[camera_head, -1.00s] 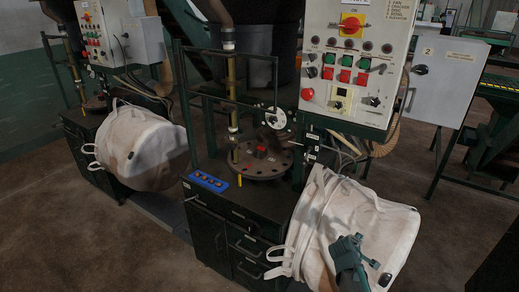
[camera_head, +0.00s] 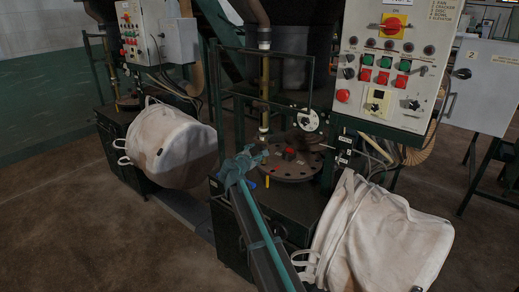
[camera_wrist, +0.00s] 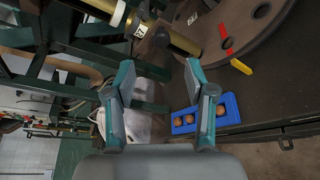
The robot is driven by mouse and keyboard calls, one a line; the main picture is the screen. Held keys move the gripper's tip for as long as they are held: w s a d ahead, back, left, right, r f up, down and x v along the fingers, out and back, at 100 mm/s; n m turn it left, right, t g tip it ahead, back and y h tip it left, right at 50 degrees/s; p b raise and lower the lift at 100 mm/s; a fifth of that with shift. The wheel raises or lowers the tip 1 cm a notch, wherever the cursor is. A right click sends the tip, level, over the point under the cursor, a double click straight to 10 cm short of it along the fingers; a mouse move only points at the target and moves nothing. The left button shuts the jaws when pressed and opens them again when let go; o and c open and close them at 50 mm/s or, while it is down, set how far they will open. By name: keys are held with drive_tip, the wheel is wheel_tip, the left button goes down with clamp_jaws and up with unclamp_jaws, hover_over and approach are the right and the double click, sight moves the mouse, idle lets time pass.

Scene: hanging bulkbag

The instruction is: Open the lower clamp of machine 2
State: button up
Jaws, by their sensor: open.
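Machine 2 is the nearer one, with a grey door (camera_head: 483,85) marked 2 beside its control panel (camera_head: 390,65). A brass tube (camera_head: 264,95) rises left of the round plate (camera_head: 290,167). A pale collar (camera_head: 263,131) sits low on the tube. In the wrist view the brass tube (camera_wrist: 180,38) crosses the top, with a black-and-white labelled fitting (camera_wrist: 140,29) on it. I cannot tell for sure which part is the lower clamp. My gripper (camera_head: 243,163) is open and empty in front of the tube; its spread fingers (camera_wrist: 160,75) are apart from the tube.
A blue tray (camera_wrist: 226,108) with several brown round pieces lies on the dark bench near my gripper. A yellow pin (camera_wrist: 241,66) is by the plate's rim. White bags (camera_head: 385,240) hang at both machines. A green frame (camera_head: 263,54) stands around the tube.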

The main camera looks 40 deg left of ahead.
sight(262, 148)
drive_tip(key=p+x, duration=0.2)
drive_tip(key=x, duration=0.7)
drive_tip(key=shift+w+a+f, duration=0.15)
drive_tip(key=shift+w+f, duration=0.05)
drive_tip(key=shift+w, duration=0.35)
clamp_jaws()
